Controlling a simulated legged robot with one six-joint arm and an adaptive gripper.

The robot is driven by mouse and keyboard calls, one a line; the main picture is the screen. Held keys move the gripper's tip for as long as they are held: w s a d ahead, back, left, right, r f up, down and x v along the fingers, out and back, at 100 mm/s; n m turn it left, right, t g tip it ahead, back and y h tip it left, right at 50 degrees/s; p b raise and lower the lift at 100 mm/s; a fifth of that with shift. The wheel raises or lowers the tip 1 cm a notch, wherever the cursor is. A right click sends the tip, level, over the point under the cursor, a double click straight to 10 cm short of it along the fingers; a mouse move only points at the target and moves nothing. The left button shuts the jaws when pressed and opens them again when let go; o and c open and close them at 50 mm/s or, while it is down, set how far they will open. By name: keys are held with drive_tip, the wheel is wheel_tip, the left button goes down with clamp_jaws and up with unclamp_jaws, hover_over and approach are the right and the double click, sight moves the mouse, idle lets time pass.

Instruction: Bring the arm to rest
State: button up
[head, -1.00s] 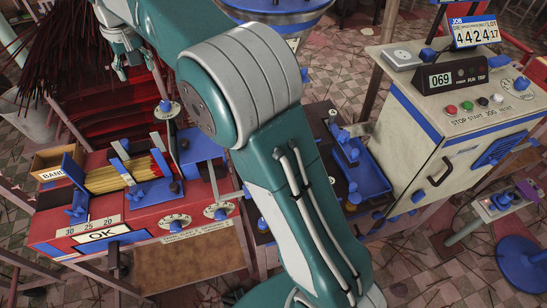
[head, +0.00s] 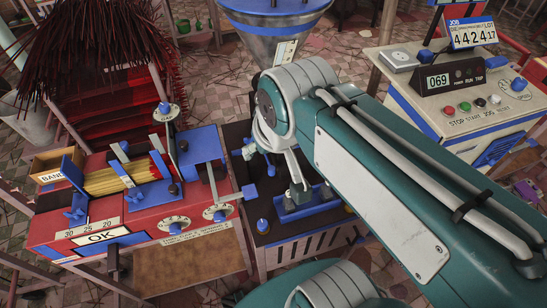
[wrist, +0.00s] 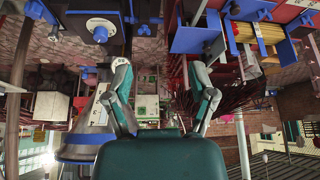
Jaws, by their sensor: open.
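My arm (head: 400,185) is folded, with its elbow (head: 290,95) raised near the middle of the head view and a thick link running to the lower right. The wrist picture appears upside down.
The red machine (head: 105,190) with yellow sticks and an OK plate stands left. A dark bench (head: 270,215) with blue fittings lies beneath the arm. A metal hopper (head: 280,35) stands behind. The control cabinet (head: 440,110) stands right. Dark red incense bundles (head: 100,45) are at upper left.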

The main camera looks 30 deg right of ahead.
drive_tip(key=shift+s+d+f, duration=0.15)
drive_tip(key=shift+s+f, duration=0.45)
drive_tip(key=shift+s, duration=0.05)
drive_tip(key=shift+s+d+f, duration=0.15)
drive_tip(key=shift+s+f, duration=0.4)
drive_tip(key=shift+s, duration=0.05)
idle(0.3)
